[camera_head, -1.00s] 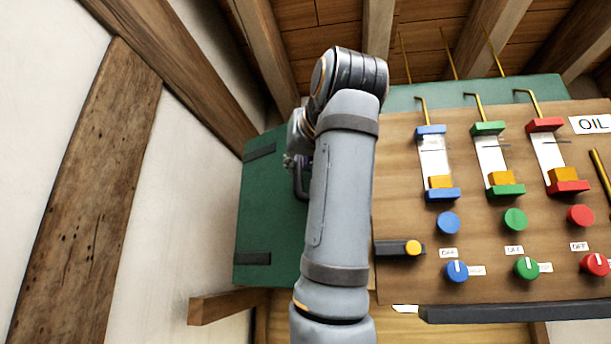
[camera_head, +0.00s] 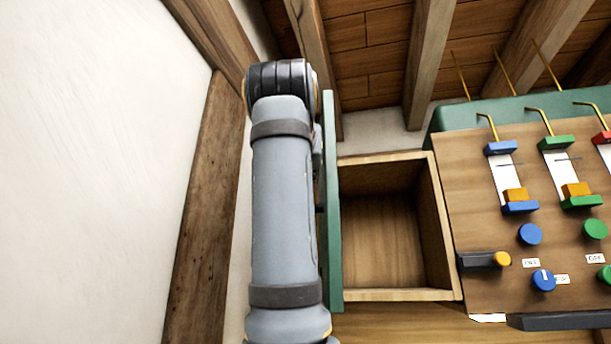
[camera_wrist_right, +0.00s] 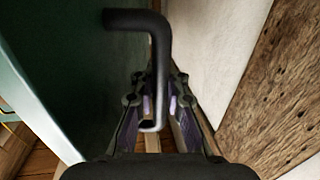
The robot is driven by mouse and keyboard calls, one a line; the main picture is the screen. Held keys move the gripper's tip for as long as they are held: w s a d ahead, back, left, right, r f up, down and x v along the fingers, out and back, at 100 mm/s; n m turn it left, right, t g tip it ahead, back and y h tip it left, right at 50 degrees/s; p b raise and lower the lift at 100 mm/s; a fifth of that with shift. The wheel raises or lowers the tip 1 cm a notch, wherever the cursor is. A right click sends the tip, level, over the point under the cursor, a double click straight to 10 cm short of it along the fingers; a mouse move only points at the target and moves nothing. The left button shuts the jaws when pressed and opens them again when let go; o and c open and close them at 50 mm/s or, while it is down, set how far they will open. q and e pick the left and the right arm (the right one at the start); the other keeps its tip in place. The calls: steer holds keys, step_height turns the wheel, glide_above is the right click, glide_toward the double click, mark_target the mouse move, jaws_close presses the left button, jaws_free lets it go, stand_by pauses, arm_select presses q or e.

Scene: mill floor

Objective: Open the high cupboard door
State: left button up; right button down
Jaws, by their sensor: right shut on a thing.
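The green cupboard door (camera_head: 332,220) stands swung open at the left of the cupboard and shows nearly edge-on in the head view. The open cupboard (camera_head: 395,296) has a bare wooden inside that looks empty. My right gripper (camera_wrist_right: 157,98) is shut on the dark bent door handle (camera_wrist_right: 142,20) in the right wrist view, with the green door face (camera_wrist_right: 70,60) to the left. In the head view my right arm hides most of the gripper and the handle. My left gripper is not in view.
A white wall (camera_head: 95,150) and a wooden post (camera_head: 205,200) are close left of my arm. Right of the cupboard is a wooden panel (camera_head: 480,225) with coloured knobs, sliders and brass rods. Ceiling beams (camera_head: 430,60) are above.

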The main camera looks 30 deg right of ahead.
steer(key=shift+w+a+r+m+g+h+p, duration=0.15)
steer(key=shift+w+a+m+g+h+p, duration=0.15)
steer(key=shift+w+a+m+g+h, duration=0.3)
steer(key=shift+s, duration=0.1)
steer(key=c, duration=1.8)
jaws_free()
steer(key=shift+o, duration=0.9)
steer(key=shift+s+a, duration=0.1)
steer(key=shift+a, duration=0.05)
steer(key=shift+s+a+r, duration=0.1)
steer(key=shift+s+a, duration=0.05)
steer(key=shift+s, duration=0.1)
